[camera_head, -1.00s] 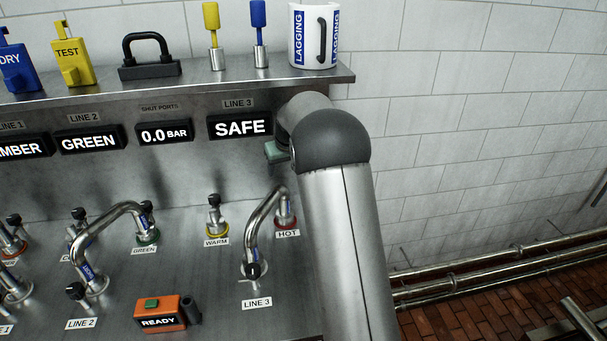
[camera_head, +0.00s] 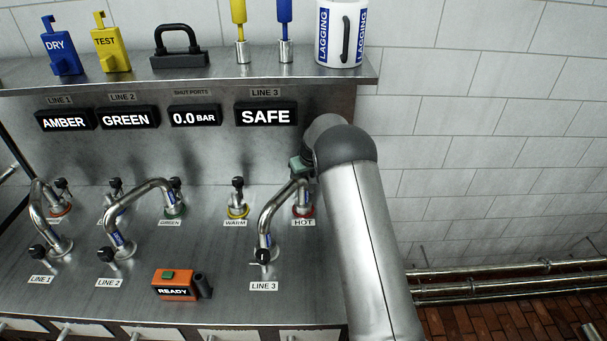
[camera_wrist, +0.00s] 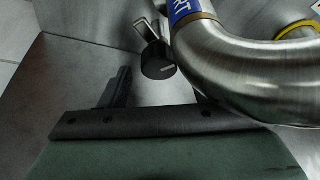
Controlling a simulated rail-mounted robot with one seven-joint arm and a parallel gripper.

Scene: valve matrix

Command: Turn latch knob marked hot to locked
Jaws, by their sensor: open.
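The HOT port (camera_head: 303,211) has a red ring and a HOT label at the right of the bench. Its latch knob cannot be made out in the head view, behind the bent pipe (camera_head: 276,208) and my gripper (camera_head: 300,167). In the wrist view a black knob (camera_wrist: 157,62) with a pale mark and a metal stem stands beside the pipe (camera_wrist: 235,72). No label for it is legible there. My gripper (camera_wrist: 160,95) is open, with that knob ahead of the gap, apart from the fingers. The right finger is mostly hidden by the pipe.
The WARM port (camera_head: 237,211) with a yellow ring stands to the left. The LINE 3 knob (camera_head: 262,256) is in front. An orange READY box (camera_head: 176,284) sits on the bench. The shelf (camera_head: 210,80) above carries tags and a mug (camera_head: 341,35).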

